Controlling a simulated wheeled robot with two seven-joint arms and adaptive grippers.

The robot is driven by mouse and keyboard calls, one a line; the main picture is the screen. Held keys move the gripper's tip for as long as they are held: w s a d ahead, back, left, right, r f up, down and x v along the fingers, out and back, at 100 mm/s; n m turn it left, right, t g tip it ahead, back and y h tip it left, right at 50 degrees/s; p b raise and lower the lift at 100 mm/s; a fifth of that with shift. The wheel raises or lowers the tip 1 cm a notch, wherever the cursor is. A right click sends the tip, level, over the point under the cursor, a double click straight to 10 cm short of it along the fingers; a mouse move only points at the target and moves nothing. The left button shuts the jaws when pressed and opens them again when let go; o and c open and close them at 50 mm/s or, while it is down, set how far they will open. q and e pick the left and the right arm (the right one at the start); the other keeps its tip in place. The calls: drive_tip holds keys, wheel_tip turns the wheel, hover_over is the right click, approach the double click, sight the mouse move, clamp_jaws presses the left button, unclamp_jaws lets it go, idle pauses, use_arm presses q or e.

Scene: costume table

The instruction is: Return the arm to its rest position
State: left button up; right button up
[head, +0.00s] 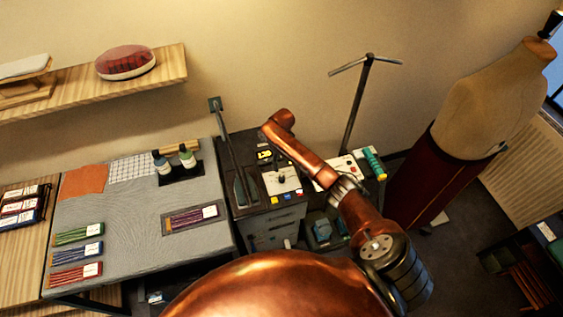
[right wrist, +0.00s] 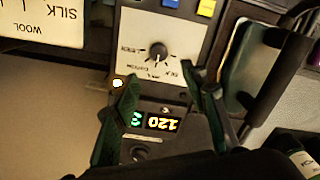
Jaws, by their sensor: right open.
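My right arm (head: 320,165), copper coloured, reaches in from the lower right, and its far end (head: 280,122) is bent over the back of the dark control unit (head: 268,220). In the right wrist view my right gripper (right wrist: 160,80) has two dark green fingers spread apart with nothing between them. The fingers are in front of a lit display (right wrist: 160,122) and a panel with a dial (right wrist: 158,50). I cannot tell whether they touch the unit. In the head view the fingers are not clear. My left arm and gripper are not in view.
A T-shaped stand (head: 356,105) and a dress form (head: 490,95) are at the right. The grey table mat (head: 135,215) holds thread packs and bottles. A shelf (head: 165,72) with a pincushion (head: 125,62) is above.

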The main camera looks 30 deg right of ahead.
drive_tip(key=shift+r, duration=0.4)
